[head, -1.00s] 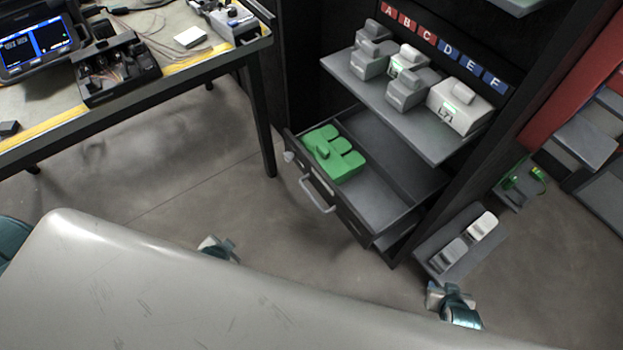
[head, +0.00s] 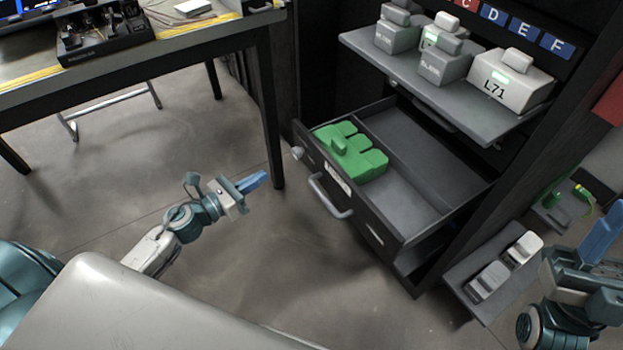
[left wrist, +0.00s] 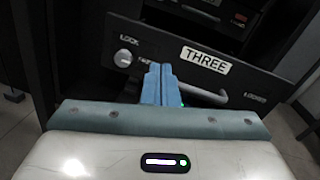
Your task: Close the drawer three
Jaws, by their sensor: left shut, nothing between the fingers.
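Drawer three (head: 408,168) stands pulled out of the dark cabinet, with a green moulded piece (head: 356,158) inside at its left. Its front has a silver bar handle (head: 332,200) and a round lock knob (head: 297,153). In the left wrist view the drawer front (left wrist: 178,68) carries a label reading THREE (left wrist: 206,60). My left gripper (head: 258,180) is shut and empty, its blue fingers pointing at the drawer front from the left. The fingertips (left wrist: 160,72) overlap the front between knob and label; contact cannot be told. My right gripper (head: 603,230) is at the right edge, partly cut off.
A shelf (head: 430,90) above the drawer holds several grey and white devices under lettered tags. A lower tray (head: 470,300) with two small devices sits at the right. A workbench (head: 130,75) with equipment stands at the left. Open floor lies before the drawer.

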